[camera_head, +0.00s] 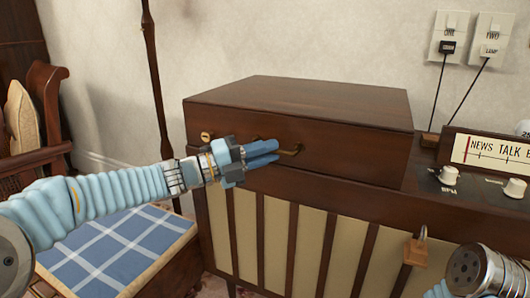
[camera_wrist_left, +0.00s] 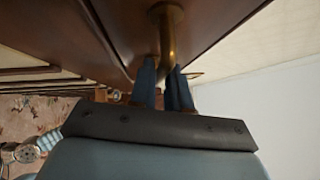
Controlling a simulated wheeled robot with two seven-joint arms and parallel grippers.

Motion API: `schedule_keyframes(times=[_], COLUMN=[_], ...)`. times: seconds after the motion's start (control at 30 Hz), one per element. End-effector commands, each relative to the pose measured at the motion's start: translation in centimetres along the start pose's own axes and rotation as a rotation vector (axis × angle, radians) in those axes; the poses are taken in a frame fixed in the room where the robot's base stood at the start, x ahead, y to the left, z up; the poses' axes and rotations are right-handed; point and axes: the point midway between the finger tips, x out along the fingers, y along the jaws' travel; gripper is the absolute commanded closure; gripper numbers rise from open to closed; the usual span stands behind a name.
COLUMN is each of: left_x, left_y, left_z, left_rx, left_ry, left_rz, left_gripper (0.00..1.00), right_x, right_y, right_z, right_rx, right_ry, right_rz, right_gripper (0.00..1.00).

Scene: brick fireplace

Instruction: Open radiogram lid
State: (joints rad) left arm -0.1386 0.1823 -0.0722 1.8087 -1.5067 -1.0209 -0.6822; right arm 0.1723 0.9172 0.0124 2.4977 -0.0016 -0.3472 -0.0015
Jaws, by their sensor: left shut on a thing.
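The radiogram is a dark wooden cabinet with a slatted cream front (camera_head: 275,235). Its box-shaped lid (camera_head: 310,95) is down at the left of the top. A curved brass handle (camera_head: 293,151) is on the lid's front face and also shows in the left wrist view (camera_wrist_left: 168,40). My left gripper (camera_head: 277,153) is shut on the handle, and its blue fingers (camera_wrist_left: 165,88) sit on either side of the brass bar. Part of the handle is hidden behind the fingers. My right arm's end shows at the bottom right, but its gripper fingers do not.
A padlock (camera_head: 416,249) hangs on the cabinet front. Two wall switches (camera_head: 488,38) have cords below them. A blue checked cushion (camera_head: 120,250) and a wooden chair (camera_head: 45,100) are at left.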

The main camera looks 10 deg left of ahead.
Motion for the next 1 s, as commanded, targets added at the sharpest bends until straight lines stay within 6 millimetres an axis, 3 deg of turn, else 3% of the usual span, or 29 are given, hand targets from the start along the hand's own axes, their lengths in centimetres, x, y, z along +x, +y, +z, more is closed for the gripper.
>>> schedule_keyframes(times=[0.23,0.37,0.67,0.8,1.0], left_x=[0.1,0.2,1.6,2.8,4.5], left_y=[-2.1,-4.6,-14.3,-18.5,-23.1], left_z=[0.1,0.3,1.8,2.9,4.6], left_rx=[0.003,0.004,0.006,0.004,0.003], left_ry=[-0.001,-0.001,-0.003,-0.003,-0.004], left_rz=[-0.004,-0.006,-0.007,-0.006,-0.005], left_gripper=[1.0,1.0,1.0,1.0,1.0], right_x=[-1.3,-2.9,-9.6,-12.4,-15.5], right_y=[-0.5,-1.1,-2.9,-4.9,-7.4], right_z=[0.0,0.1,-0.4,0.1,0.9], right_rx=[-0.001,-0.001,0.003,-0.009,-0.027], right_ry=[-0.003,-0.005,0.013,-0.002,-0.022], right_rz=[0.0,0.0,0.014,0.002,-0.017], right_gripper=[0.65,0.65,0.65,0.65,0.65])
